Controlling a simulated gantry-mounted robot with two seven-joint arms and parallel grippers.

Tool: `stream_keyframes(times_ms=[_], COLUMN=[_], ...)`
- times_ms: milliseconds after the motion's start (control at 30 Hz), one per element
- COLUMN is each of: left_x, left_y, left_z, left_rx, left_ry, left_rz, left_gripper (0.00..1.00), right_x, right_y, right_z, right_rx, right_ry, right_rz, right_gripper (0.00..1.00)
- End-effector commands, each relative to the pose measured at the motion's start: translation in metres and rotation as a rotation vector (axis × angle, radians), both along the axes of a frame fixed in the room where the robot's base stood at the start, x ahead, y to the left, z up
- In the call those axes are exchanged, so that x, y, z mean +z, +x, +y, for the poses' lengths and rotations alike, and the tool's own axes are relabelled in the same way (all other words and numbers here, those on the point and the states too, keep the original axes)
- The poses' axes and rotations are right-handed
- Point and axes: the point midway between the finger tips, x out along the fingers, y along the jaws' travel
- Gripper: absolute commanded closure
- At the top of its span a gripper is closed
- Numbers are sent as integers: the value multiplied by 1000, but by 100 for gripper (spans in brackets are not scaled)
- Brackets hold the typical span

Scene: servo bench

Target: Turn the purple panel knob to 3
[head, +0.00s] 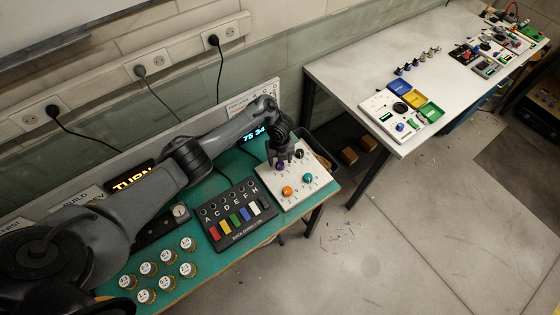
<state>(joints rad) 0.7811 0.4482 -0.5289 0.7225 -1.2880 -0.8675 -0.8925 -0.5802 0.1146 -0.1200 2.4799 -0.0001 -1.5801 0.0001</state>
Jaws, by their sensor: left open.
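The white knob panel (308,188) lies at the right end of the green bench. On it are an orange knob (287,191), a teal knob (308,178), a dark knob (299,153) and the purple knob (281,166). The numbers around the knobs are too small to read. My left gripper (281,160) is open and points down at the purple knob, its fingers at or just above it. It partly hides the knob, and I cannot tell whether they touch. My right gripper is not in view.
A black box with lettered coloured keys (238,214) sits left of the panel. Several round jars (167,256) stand at the bench's front left. A blue-digit display (255,135) is behind my gripper. A white table (345,72) with parts stands to the right, across a gap.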

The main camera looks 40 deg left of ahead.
Motion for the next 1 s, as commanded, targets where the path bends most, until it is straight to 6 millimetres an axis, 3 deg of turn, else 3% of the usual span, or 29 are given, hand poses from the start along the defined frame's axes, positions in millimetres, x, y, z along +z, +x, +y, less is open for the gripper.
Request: stream_keyframes(times_ms=[200,400,1000], left_x=[44,72,80], left_y=[1,0,0], left_z=[1,0,0], left_rx=[-2,0,-1], left_ry=[1,1,0], left_rz=[-3,-1,0], left_gripper=[37,37,37], right_x=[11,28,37], right_y=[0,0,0], right_z=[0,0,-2], right_rx=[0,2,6], right_ry=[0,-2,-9], right_rz=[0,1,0], right_gripper=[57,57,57])
